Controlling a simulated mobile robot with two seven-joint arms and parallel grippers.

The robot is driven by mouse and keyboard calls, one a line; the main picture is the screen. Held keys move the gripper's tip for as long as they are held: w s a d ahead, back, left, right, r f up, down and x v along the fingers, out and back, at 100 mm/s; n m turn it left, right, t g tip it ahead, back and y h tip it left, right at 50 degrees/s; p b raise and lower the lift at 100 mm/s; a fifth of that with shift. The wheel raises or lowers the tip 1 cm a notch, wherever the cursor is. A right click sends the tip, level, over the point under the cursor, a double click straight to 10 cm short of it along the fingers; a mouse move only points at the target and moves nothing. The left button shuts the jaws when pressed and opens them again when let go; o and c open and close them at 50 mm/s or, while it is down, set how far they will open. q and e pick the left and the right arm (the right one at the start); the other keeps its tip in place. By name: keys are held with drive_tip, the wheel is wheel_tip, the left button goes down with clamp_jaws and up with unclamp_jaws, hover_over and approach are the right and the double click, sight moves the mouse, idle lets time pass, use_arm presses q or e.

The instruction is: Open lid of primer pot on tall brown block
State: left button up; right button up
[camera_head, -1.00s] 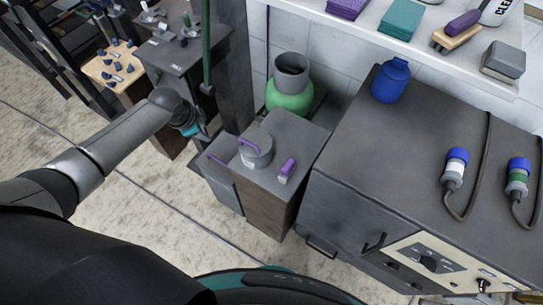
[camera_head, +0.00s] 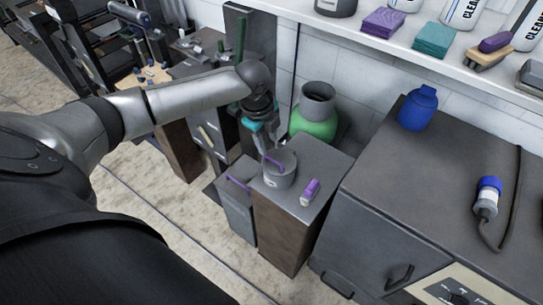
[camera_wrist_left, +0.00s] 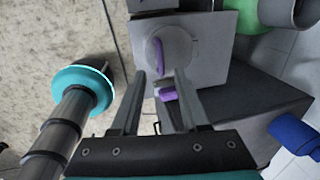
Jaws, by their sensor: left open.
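The primer pot (camera_head: 281,174) is a grey round pot on top of the tall brown block (camera_head: 283,228). Its lid carries a purple handle (camera_head: 274,161). The pot also shows in the left wrist view (camera_wrist_left: 182,50), with its purple handle (camera_wrist_left: 158,54) in front of the fingers. The lid looks closed. My right gripper is out of view.
A small purple-and-white item (camera_head: 310,192) lies on the block beside the pot. A lower grey bin (camera_head: 238,200) with a purple handle stands left. A green cylinder (camera_head: 314,122) stands behind. A grey cabinet (camera_head: 400,200) with a blue bottle (camera_head: 417,108) is at right.

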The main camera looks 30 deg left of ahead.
sight(272, 159)
use_arm(q)
drive_tip(key=f, duration=0.3)
drive_tip(key=w+f+b, duration=0.1)
drive_tip(key=f, duration=0.3)
drive_tip(key=shift+w+d, duration=0.1)
drive_tip(key=shift+w, duration=0.1)
drive_tip(key=shift+c, duration=0.4)
clamp_jaws()
idle(0.7)
